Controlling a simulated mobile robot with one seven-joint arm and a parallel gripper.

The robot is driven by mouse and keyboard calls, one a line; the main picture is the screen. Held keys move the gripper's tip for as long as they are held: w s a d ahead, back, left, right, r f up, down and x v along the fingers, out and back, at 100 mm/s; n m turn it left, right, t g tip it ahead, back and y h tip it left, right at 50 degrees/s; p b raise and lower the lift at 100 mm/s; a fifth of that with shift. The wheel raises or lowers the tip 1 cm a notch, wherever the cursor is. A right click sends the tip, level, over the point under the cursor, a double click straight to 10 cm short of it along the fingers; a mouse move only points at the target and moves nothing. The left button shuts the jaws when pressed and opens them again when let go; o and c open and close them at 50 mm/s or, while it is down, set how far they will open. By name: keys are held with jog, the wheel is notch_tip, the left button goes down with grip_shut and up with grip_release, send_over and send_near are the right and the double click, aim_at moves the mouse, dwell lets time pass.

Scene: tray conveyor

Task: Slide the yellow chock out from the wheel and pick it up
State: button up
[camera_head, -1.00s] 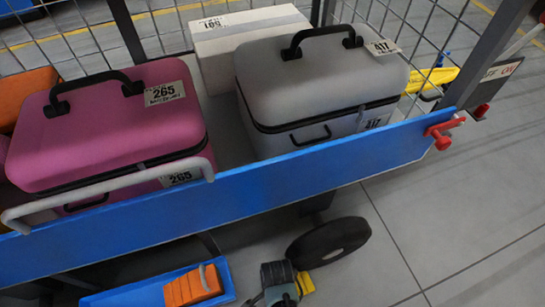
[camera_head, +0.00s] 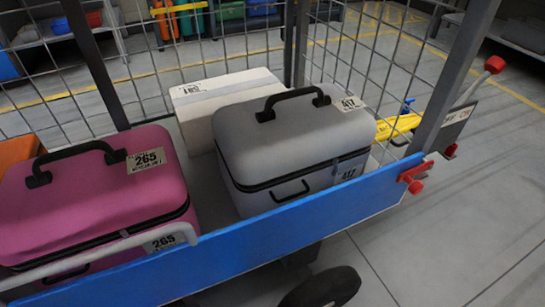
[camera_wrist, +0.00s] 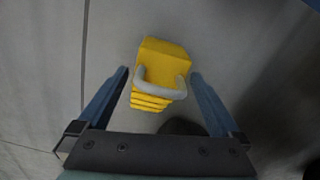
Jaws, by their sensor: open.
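The yellow chock (camera_wrist: 164,55) shows in the wrist view as a wedge with ridges on its lower part and a pale grey handle (camera_wrist: 160,90) across it. It lies on the grey floor. My gripper (camera_wrist: 158,78) is open, with one blue finger on each side of the chock. I see a gap beside each finger, and the chock does not look gripped. The cart's black wheel (camera_head: 322,290) is cut off at the bottom of the head view. The chock and my gripper are not in the head view. A dark shape at right in the wrist view is unclear.
The blue-sided cart (camera_head: 250,250) carries a pink case (camera_head: 95,205), a grey case (camera_head: 285,140), a white box (camera_head: 225,95) and mesh walls. A red latch (camera_head: 415,178) sticks out at its corner. Grey floor (camera_head: 450,240) is clear to the right.

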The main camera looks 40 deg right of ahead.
notch_tip(320, 180, up, 13)
jog(key=p, duration=0.9)
jog(key=shift+p, duration=0.3)
